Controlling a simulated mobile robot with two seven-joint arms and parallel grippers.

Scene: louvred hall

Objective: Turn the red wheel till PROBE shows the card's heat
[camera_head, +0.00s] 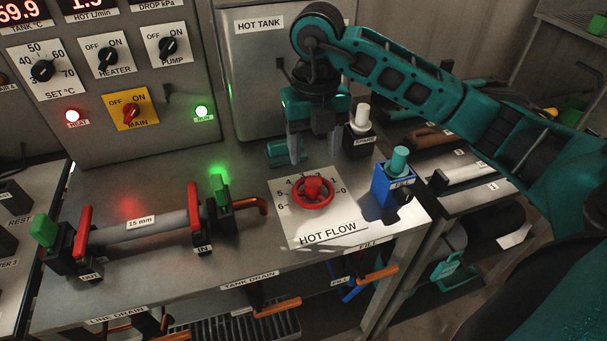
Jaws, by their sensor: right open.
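The red wheel (313,192) sits on a white HOT FLOW plate (335,228) on the bench, with a numbered scale from 0 to 6 around its far side. A lighter red block stands at its middle. My right gripper (313,154) comes in from the right on a teal arm. Its jaws are open, pointing down, just behind the wheel in the picture; I cannot tell the exact height. Nothing shows between the fingers. My left gripper is not in view. No display marked PROBE and no card can be seen.
A blue FILL valve (392,185) and a SPARE post (360,132) stand right of the wheel. A 15 mm pipe (150,228) with red levers lies at left. Behind are a control panel (120,65) with cut-off readouts and the HOT TANK (258,85). Orange handles (277,307) protrude below the front edge.

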